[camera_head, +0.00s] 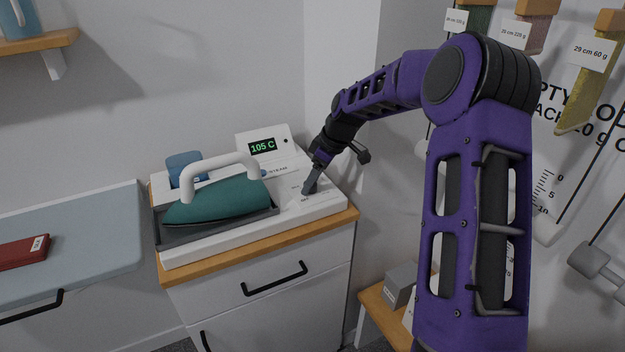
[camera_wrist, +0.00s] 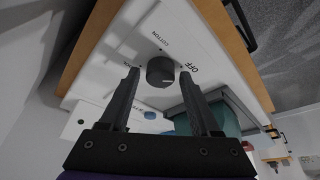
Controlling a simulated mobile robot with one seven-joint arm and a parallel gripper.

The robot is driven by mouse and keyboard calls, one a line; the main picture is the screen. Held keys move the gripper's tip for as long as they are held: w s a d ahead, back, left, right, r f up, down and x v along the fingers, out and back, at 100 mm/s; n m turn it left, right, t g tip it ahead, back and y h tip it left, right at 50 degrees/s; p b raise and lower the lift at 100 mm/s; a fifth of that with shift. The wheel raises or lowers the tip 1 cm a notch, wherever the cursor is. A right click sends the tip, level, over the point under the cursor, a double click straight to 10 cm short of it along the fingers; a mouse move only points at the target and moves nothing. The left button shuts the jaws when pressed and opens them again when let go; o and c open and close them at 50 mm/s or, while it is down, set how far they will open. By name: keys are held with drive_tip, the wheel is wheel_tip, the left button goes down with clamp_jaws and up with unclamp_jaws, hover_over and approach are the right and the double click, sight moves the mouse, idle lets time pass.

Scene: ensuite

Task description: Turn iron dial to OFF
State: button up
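The iron dial (camera_wrist: 160,70) is a dark round knob on a white panel in the wrist view. The word OFF (camera_wrist: 188,67) is printed to its right and COTTON above it. A further label at its left is partly hidden by a finger. Which mark the dial points at is not clear. My gripper (camera_wrist: 159,74) is open, with one fingertip on each side of the dial; contact cannot be told. In the head view my gripper (camera_head: 309,188) reaches down to the right end of the white station (camera_head: 310,207), and the dial is hidden there.
A teal iron (camera_head: 215,205) with a white handle rests in a grey tray left of my gripper. A display (camera_head: 262,146) reading 105 C stands behind. A blue piece (camera_head: 184,165) is at the back left. The station sits on a wooden-topped cabinet (camera_head: 270,243).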

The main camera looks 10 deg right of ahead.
drive_tip(key=shift+o, duration=0.4)
drive_tip(key=shift+r, duration=0.25)
drive_tip(key=p+v, duration=0.1)
drive_tip(key=v, duration=1.6)
drive_tip(key=shift+d+f, duration=0.1)
